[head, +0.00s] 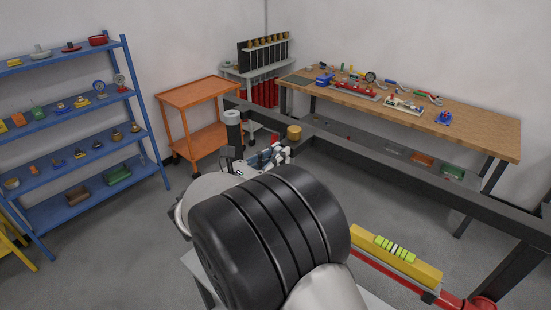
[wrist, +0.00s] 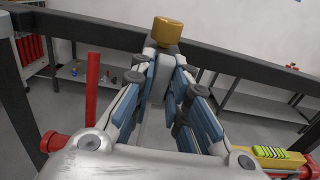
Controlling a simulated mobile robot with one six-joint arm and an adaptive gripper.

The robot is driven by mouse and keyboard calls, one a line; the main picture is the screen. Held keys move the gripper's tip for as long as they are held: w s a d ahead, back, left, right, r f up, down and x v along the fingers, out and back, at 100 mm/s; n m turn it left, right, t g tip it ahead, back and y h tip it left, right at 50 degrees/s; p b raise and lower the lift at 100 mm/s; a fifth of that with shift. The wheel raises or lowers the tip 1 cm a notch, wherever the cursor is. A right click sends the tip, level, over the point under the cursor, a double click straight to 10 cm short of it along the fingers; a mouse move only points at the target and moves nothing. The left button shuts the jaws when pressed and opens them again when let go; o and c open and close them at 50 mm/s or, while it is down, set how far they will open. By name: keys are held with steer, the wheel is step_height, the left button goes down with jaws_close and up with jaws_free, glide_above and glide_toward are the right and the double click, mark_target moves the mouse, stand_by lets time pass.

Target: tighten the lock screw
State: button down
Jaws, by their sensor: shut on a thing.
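A brass-coloured cylinder (wrist: 167,30) stands upright at the far end of my gripper (wrist: 164,52) in the wrist view. It also shows in the head view (head: 294,132), by the dark rail and just beyond my gripper (head: 287,151). My fingers converge with a narrow gap at their tips, and they are shut on a small part directly below the cylinder. The fingers hide most of that part. I take it for the lock screw, but cannot tell whether the cylinder belongs to it. My wrist and arm hide what lies below in the head view.
A dark metal rail (wrist: 235,62) runs across behind my fingers. Red pipe and a yellow level-like bar (head: 395,257) lie at the lower right. A wooden workbench (head: 470,122), an orange cart (head: 200,95) and a blue shelf (head: 75,128) stand farther back. Grey floor is open on the left.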

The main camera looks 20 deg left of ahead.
steer(key=shift+b, duration=0.35)
steer(key=shift+f+m+b, duration=0.1)
steer(key=shift+m+b, duration=1.7)
steer(key=shift+b, duration=0.35)
steer(key=shift+m+b, duration=0.6)
steer(key=shift+b, duration=0.55)
steer(key=shift+m+b, duration=0.8)
steer(key=shift+b, duration=0.45)
steer(key=shift+m, duration=0.3)
steer(key=shift+m+b, duration=0.7)
steer(key=shift+b, duration=0.8)
steer(key=shift+m+b, duration=1)
steer(key=shift+b, duration=0.35)
